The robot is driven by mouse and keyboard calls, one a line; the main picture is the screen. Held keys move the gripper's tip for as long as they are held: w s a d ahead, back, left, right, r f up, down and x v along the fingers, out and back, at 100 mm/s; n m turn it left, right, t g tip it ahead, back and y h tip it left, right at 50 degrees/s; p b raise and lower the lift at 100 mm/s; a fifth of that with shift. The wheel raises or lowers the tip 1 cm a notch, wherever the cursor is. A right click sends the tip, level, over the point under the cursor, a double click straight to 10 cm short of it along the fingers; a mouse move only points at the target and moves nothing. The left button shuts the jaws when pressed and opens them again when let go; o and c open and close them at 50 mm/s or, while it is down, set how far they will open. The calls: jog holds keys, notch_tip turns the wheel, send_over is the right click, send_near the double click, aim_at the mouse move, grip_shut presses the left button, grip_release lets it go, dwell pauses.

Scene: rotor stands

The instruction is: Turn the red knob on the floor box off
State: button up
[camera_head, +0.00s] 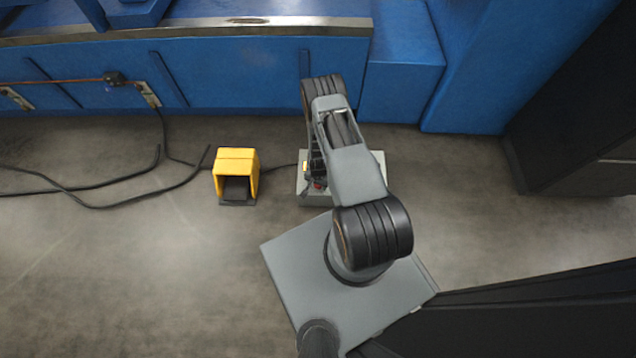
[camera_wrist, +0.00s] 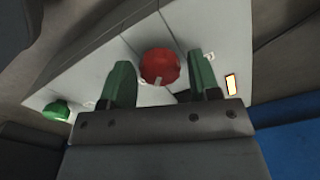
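The floor box (camera_head: 374,160) is a light grey box on the floor, partly hidden behind my arm in the head view. Its pale top panel (camera_wrist: 202,32) fills much of the wrist view. The red knob (camera_wrist: 160,66) is round and sits on that panel; a bit of red also shows in the head view (camera_head: 319,184). My gripper (camera_wrist: 161,78) is open, with one green finger on each side of the red knob. Gaps seem to show between knob and fingers; I cannot tell whether either touches it. The knob's lower edge is near the gripper body.
A green knob (camera_wrist: 57,110) and a lit orange indicator (camera_wrist: 231,84) are on the same panel. A yellow foot pedal housing (camera_head: 237,160) stands left of the box. Black cables (camera_head: 110,203) lie on the floor at left. A blue machine base (camera_head: 240,75) runs behind.

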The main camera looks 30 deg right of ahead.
jog(key=c, duration=0.7)
jog(key=n+b, duration=0.1)
jog(key=n, duration=0.7)
jog(key=shift+n, duration=0.3)
jog(key=n, duration=0.5)
jog(key=shift+w+r, duration=0.1)
jog(key=shift+n+p, duration=0.45)
jog(key=shift+n, duration=1.75)
